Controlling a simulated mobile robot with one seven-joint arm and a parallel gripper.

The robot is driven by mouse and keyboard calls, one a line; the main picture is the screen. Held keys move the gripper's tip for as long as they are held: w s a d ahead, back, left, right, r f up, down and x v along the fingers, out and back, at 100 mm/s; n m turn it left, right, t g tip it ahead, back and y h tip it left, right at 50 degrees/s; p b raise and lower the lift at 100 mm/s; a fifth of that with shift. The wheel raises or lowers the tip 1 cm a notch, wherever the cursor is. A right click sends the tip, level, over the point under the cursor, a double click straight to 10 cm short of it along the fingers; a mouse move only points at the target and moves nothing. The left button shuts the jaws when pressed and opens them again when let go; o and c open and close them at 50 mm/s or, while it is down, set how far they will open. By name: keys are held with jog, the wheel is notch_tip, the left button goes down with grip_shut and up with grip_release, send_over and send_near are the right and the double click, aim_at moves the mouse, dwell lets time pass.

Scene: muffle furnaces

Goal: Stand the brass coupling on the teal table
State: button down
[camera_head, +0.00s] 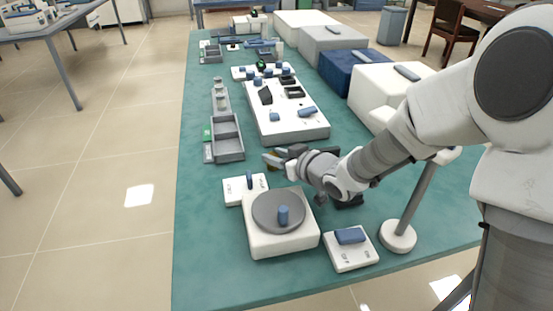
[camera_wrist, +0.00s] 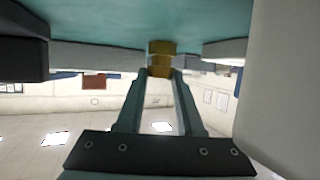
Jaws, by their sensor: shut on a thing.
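The brass coupling (camera_wrist: 161,47) is a short stepped, yellow-brown piece. In the wrist view it sits between the tips of my gripper (camera_wrist: 160,72), which is shut on it. The wrist view is upside down, with the teal table (camera_wrist: 200,12) along its top. The coupling appears at or very close to the table surface; I cannot tell whether it touches. In the head view my gripper (camera_head: 273,158) is low over the teal table (camera_head: 205,245), and only a small brass patch shows by its fingers.
A white device with a round grey plate (camera_head: 263,222) stands nearer the camera, beside a small white box (camera_head: 235,191). A grey tray (camera_head: 228,147) lies left of my gripper, and a long white panel (camera_head: 290,127) lies behind. The table's left front is clear.

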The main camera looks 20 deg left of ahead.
jog(key=shift+r, duration=0.15)
jog(key=c, duration=1)
grip_release()
jog(key=shift+f, duration=0.25)
jog(key=o, duration=0.5)
jog(key=shift+c, duration=0.2)
jog(key=shift+r, duration=0.1)
jog(key=shift+s+d+r, duration=0.1)
jog(key=shift+d+r, duration=0.1)
jog(key=shift+r, duration=0.1)
jog(key=p+v, duration=0.3)
jog(key=v, duration=0.8)
jog(key=shift+s+d+p, duration=0.2)
jog(key=shift+s+p, duration=0.05)
jog(key=shift+p, duration=0.15)
